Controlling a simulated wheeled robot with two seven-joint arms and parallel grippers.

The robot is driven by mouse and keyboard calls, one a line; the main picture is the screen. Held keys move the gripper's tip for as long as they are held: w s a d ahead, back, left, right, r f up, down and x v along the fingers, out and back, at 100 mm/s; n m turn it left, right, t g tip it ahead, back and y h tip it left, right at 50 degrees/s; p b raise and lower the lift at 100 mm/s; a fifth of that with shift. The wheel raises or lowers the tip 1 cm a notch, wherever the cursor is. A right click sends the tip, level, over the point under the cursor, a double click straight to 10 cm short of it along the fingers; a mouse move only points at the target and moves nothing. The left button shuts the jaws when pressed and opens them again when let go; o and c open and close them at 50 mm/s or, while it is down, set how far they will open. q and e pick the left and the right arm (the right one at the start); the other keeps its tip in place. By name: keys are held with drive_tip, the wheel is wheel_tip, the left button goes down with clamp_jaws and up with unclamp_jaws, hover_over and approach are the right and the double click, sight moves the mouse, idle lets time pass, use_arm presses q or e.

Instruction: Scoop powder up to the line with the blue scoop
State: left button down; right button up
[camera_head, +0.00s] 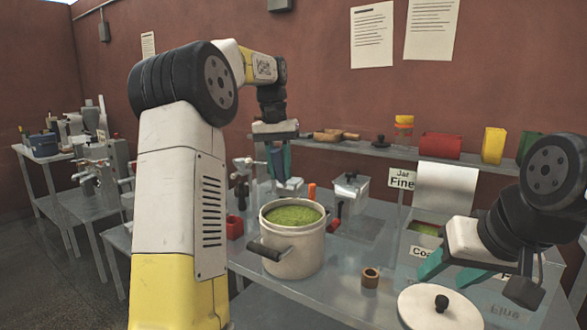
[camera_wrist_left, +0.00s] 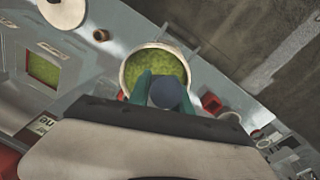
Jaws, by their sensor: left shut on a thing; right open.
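A white pot (camera_head: 292,255) with a dark side handle stands on the metal table, filled with green powder (camera_head: 293,212). My left gripper (camera_head: 279,168) is shut on the blue scoop (camera_head: 277,160), which is held upright above and behind the pot in the head view. In the left wrist view the scoop (camera_wrist_left: 166,92) sits between the teal fingers, in front of the pot's green powder (camera_wrist_left: 155,66). I cannot see inside the scoop or any line on it. My right gripper (camera_head: 478,277) is open and empty above the table's right side.
A shelf (camera_head: 370,147) holds coloured containers. A red cup (camera_head: 234,227) is left of the pot.

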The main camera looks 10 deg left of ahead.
use_arm(q)
wheel_tip(320, 180, down, 11)
idle(0.8)
drive_tip(key=shift+r, duration=0.1)
idle(1.4)
drive_tip(key=shift+r, duration=4.45)
